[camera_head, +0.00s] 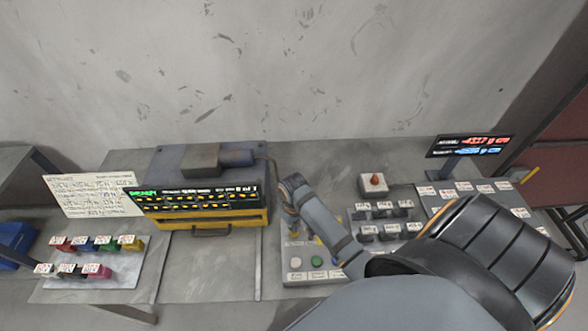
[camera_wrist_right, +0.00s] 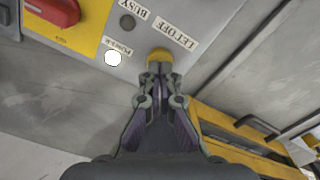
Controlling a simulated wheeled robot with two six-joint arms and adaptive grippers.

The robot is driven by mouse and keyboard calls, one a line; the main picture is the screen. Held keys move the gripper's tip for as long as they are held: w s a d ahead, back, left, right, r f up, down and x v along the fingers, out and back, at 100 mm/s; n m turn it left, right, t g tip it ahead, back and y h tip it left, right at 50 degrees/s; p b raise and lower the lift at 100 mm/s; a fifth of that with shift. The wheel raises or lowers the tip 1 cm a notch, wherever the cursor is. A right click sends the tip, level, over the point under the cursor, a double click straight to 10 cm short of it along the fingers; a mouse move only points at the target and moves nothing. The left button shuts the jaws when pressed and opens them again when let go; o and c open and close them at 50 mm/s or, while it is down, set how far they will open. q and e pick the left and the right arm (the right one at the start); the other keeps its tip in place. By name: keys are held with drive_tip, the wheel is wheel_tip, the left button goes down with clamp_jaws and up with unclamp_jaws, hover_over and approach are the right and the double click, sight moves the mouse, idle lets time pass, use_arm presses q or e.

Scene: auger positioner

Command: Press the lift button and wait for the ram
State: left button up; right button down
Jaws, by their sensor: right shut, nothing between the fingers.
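No label reading "lift" is legible. In the head view my right arm crosses the control panel (camera_head: 310,277) and hides part of it. I cannot make out the ram. My left gripper is not in view.
A yellow-fronted machine (camera_head: 210,219) with a display stands left of the panel. A red switch (camera_wrist_right: 55,10) sits on a yellow plate. An orange-topped button box (camera_head: 373,185) stands behind grey blocks. Coloured blocks lie on a left tray (camera_head: 75,285).

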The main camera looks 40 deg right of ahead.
drive_tip(key=shift+f+b, duration=0.3)
drive_tip(key=shift+f, duration=0.5)
wheel_tip(320, 180, up, 6)
drive_tip(key=p, duration=0.6)
drive_tip(key=shift+f+p, duration=0.2)
drive_tip(key=shift+p, duration=0.15)
drive_tip(key=shift+r, duration=0.2)
wheel_tip(320, 180, up, 2)
drive_tip(key=shift+r+p, duration=0.1)
drive_tip(key=shift+p, duration=0.3)
